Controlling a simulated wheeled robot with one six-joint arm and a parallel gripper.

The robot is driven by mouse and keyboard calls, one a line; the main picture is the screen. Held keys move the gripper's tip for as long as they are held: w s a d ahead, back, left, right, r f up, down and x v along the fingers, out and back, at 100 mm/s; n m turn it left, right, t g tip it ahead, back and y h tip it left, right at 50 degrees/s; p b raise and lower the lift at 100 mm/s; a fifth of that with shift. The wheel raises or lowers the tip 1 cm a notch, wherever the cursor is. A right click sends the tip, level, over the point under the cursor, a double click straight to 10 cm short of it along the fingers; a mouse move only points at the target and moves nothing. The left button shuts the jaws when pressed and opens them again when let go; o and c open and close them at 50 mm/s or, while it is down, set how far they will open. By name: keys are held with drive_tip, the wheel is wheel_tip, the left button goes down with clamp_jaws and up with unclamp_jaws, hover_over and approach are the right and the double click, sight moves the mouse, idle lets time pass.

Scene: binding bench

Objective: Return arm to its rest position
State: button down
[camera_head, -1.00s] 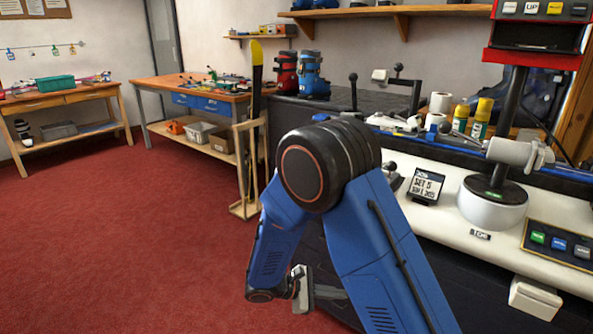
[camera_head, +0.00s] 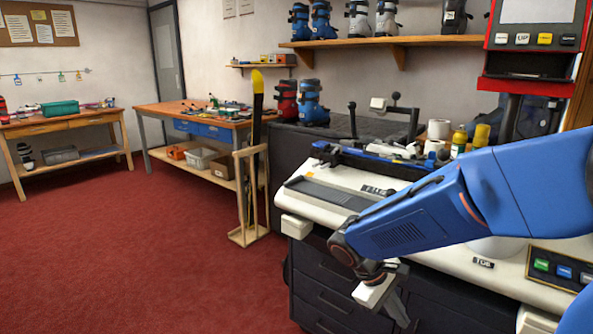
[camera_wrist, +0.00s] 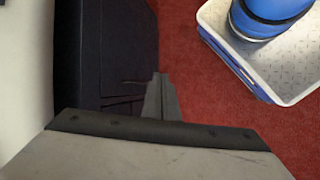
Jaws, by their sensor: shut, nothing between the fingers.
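My blue arm reaches in from the right edge of the head view, across the front of the white bench top (camera_head: 330,180). My gripper (camera_head: 398,312) hangs at its end, low in front of the bench's dark drawers (camera_head: 325,290). In the wrist view the fingers of my gripper (camera_wrist: 161,98) are together with nothing between them. Below them are the dark drawer fronts (camera_wrist: 105,60) and the red floor (camera_wrist: 185,75).
A wooden stand (camera_head: 245,233) with a yellow-tipped ski (camera_head: 257,100) is left of the bench. A control panel (camera_head: 558,268) is at right. Workbenches stand at the back. The red carpet (camera_head: 130,260) at left is clear.

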drive_tip(key=s+d+r+m+t+y, duration=0.2)
drive_tip(key=s+r+m+y, duration=0.1)
drive_tip(key=s+r, duration=0.2)
drive_tip(key=s+d+r+m+t+y, duration=0.1)
drive_tip(key=s+r+m+t+y, duration=0.2)
drive_tip(key=s, duration=0.7)
drive_tip(key=shift+d+r+m+t, duration=0.35)
drive_tip(key=shift+r+m, duration=0.35)
drive_tip(key=shift+r, duration=0.35)
